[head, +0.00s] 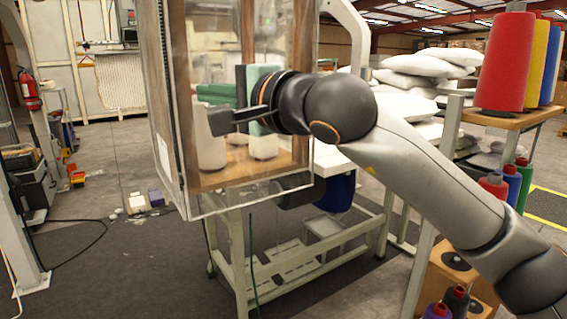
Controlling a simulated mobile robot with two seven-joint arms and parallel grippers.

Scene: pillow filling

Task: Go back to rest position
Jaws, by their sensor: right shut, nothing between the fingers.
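My right arm comes in from the right, and its gripper (228,122) is in front of a clear-walled cabinet (185,203) at the centre. The gripper is shut and empty, with its tip pointing left at the cabinet's clear front. I cannot tell whether it touches the pane. My left gripper is not in view.
Shelves at the right hold a large red thread cone (505,62) and several others, close to my arm. White pillows (425,65) are piled behind. A light metal frame (240,250) stands under the cabinet. A fire extinguisher (30,89) hangs at left. The dark floor mat (120,255) at left is mostly clear.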

